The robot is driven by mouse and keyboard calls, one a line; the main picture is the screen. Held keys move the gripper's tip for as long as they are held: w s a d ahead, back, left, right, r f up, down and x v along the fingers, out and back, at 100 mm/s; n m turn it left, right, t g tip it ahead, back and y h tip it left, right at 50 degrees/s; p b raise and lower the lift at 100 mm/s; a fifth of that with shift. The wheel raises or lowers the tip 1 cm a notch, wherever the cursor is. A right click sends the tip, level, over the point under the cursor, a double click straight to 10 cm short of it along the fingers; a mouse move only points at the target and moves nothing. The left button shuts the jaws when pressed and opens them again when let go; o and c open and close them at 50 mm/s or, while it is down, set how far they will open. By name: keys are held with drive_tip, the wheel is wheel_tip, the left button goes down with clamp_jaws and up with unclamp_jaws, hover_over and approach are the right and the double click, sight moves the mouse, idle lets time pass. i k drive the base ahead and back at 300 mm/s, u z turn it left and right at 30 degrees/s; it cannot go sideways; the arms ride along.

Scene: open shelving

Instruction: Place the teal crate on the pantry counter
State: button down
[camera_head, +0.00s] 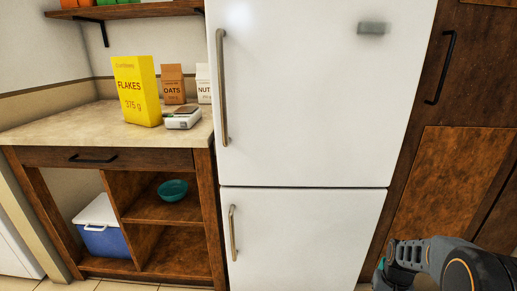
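The pantry counter is a pale stone-look top (60,130) on a brown wooden unit at the left. Its front part is bare. No whole teal crate shows. A small teal sliver (381,264) shows beside my arm at the lower right; I cannot tell whether it is part of the crate. My arm's grey and dark links come in at the bottom right, in front of the fridge and wooden cabinet.
A yellow flakes box (137,91), an oats carton (173,84), a nut carton (204,83) and a white scale-like device (183,118) stand toward the counter's back right. A teal bowl (173,190) and blue cooler (103,240) sit below. A white fridge (300,100) adjoins the counter.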

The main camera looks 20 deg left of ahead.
sight(70, 124)
drive_tip(key=u, duration=2.7)
drive_tip(key=i, duration=0.95)
